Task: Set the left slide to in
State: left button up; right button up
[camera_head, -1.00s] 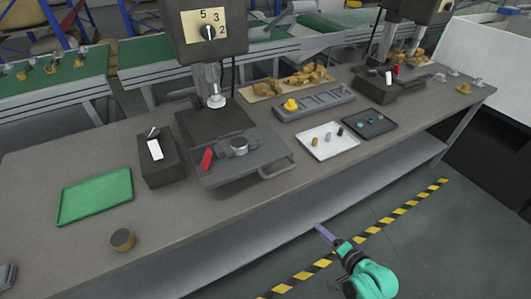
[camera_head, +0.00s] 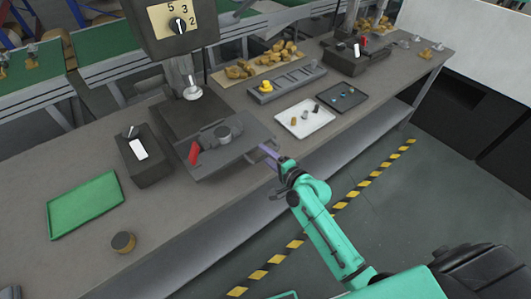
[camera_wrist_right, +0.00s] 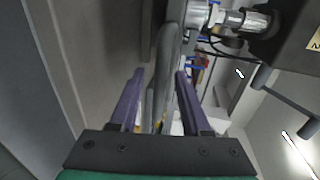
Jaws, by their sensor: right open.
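The left slide (camera_head: 222,152) is a dark flat plate that sticks out toward the front from under the left machine (camera_head: 170,28). My left gripper is out of view.
A black switch box (camera_head: 146,158) with a white rocker stands left of the slide. A white tray (camera_head: 305,118) with small parts lies to the right. The floor in front is open.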

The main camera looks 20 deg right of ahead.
grip_shut()
dwell(1.5)
